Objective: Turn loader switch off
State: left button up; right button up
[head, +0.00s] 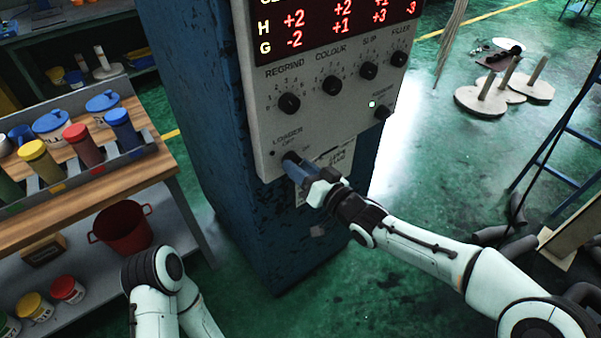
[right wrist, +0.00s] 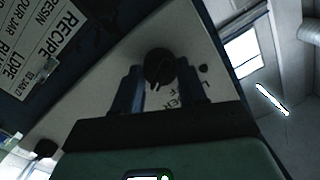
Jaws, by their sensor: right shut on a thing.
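The loader switch (head: 289,156) is a round dark knob at the lower left of the grey control panel (head: 325,108), under the label LOADER OFF/ON. My right gripper (head: 294,163) reaches up to it from below right and is shut on it. In the right wrist view, the black knob (right wrist: 158,66) sits between the two dark fingers of the gripper (right wrist: 157,88), with a pale pointer mark on its face. The fingers partly cover the switch in the head view, so its setting is hard to read. My left gripper is out of view.
The panel is on a blue column (head: 190,110). A wooden bench (head: 90,195) with coloured jars stands left. A blue ladder (head: 560,135) stands right.

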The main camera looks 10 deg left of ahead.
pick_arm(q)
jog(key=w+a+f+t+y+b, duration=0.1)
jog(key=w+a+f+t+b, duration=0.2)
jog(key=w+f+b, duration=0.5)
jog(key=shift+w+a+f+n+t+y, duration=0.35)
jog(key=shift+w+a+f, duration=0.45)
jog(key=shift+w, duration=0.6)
pick_arm(e)
jog(key=shift+n+t+h, duration=0.3)
jog(key=shift+n+h, duration=0.2)
jog(key=shift+n, duration=5.3)
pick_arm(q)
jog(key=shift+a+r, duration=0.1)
pick_arm(e)
jog(key=o, duration=1.1)
jog(key=shift+c, duration=0.2)
